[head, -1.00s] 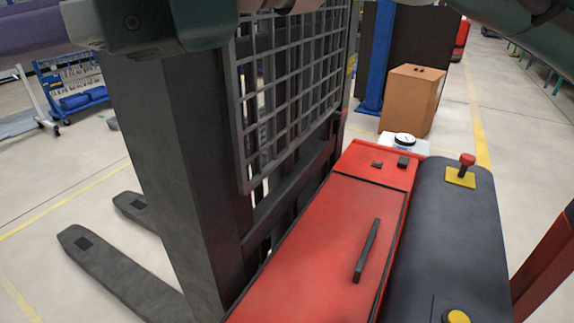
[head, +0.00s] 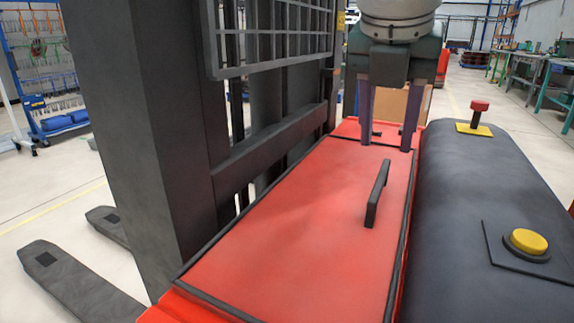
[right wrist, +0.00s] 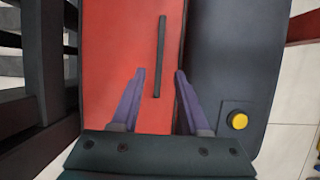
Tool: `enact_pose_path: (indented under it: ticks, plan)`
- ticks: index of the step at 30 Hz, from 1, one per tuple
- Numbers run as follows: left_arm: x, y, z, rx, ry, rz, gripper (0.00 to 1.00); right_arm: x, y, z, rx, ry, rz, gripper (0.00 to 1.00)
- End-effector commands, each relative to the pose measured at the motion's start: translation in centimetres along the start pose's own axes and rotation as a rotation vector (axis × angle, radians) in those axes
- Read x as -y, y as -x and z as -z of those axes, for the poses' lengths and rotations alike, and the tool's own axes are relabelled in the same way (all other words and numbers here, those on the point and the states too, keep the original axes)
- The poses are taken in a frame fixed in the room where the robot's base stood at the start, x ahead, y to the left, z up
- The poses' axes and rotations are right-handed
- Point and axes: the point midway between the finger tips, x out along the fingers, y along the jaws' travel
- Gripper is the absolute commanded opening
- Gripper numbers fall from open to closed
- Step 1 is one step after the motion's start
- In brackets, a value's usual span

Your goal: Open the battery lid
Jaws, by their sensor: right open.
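The battery lid (head: 285,225) is a flat red panel with dark edges on top of the red truck body, and it lies closed. A black bar handle (head: 377,193) stands on it near its right edge. My right gripper (head: 386,147) is open and empty, pointing down over the far part of the lid, beyond the handle's far end in the head view. In the right wrist view the handle (right wrist: 160,40) runs lengthwise between the lines of the two purple fingers, with a gap on each side. How high the fingertips are above it is hard to tell. My left gripper is out of view.
A dark mast (head: 135,120) with a mesh guard (head: 275,45) stands left of the lid. A dark rounded housing (head: 480,200) lies along its right side, with a yellow button (head: 527,241) and a red knob (head: 480,105). A cardboard box is partly hidden behind my right gripper.

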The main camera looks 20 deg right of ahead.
Motion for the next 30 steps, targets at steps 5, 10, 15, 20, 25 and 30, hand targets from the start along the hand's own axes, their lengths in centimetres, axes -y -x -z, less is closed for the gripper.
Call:
enact_pose_path:
  ticks: [5,10,15,20,25,30]
  plan:
    - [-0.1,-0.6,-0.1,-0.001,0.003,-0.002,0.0,0.1,-3.7,0.1,-0.002,0.001,0.002,0.45]
    - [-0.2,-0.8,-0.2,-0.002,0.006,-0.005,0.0,0.0,-5.8,0.1,-0.002,0.001,0.0,0.45]
    - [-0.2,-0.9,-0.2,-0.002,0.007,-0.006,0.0,-0.1,-6.6,0.1,-0.002,0.002,-0.002,0.45]
    - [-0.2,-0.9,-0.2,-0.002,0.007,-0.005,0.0,-0.1,-6.6,0.1,-0.002,0.003,-0.003,0.45]
    - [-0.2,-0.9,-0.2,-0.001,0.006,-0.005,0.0,-0.1,-6.5,0.1,-0.002,0.003,-0.003,0.32]
    - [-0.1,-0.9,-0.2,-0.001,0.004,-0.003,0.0,-0.1,-6.5,0.1,-0.002,0.003,-0.003,0.12]
